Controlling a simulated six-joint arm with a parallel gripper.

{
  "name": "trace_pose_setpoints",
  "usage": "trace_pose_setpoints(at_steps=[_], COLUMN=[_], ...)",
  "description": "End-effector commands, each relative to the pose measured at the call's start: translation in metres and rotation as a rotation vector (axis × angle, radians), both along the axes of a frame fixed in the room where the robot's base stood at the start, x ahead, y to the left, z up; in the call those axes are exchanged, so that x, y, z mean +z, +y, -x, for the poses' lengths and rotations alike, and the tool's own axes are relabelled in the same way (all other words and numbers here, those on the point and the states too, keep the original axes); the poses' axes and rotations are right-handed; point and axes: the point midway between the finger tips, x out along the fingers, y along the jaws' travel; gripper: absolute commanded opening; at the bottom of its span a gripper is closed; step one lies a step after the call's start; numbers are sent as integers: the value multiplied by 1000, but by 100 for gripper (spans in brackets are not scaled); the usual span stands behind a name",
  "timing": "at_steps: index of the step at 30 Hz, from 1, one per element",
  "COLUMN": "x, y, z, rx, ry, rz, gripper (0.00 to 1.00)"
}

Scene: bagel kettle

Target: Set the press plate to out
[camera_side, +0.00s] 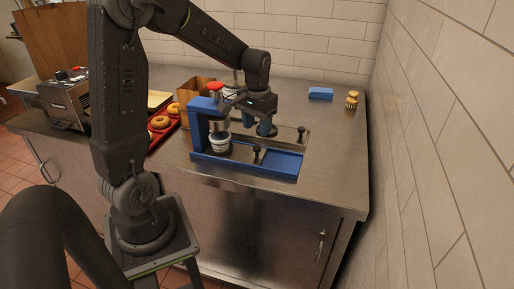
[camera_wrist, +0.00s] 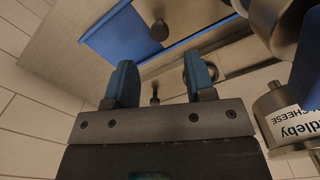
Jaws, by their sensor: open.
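The blue press (camera_side: 205,128) stands on the steel counter, with a red-topped upright at its left and a low blue base reaching right. A flat metal plate (camera_side: 240,152) lies in the base; I take it for the press plate. Black knobs stand near it, one at the front (camera_side: 257,152) and one at the back right (camera_side: 301,130). A knob (camera_wrist: 159,30) also shows in the wrist view. My gripper (camera_side: 266,130) is open and empty, above the base; its blue fingers (camera_wrist: 160,80) point toward it. My gripper hides part of the base.
A red tray (camera_side: 165,133) with bagels lies left. A blue block (camera_side: 320,93) and a brush (camera_side: 352,100) lie at the back right.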

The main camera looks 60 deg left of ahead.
Motion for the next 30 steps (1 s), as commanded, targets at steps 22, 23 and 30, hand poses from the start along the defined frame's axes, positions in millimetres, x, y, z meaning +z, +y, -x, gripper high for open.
trace_pose_setpoints(at_steps=[22, 23, 30], x=[-80, -80, -79], y=[0, 0, 0], z=[0, 0, 0], rx=[-1, -1, -1], ry=[-1, -1, -1], rz=[0, 0, 0], gripper=[50, 50, 33])
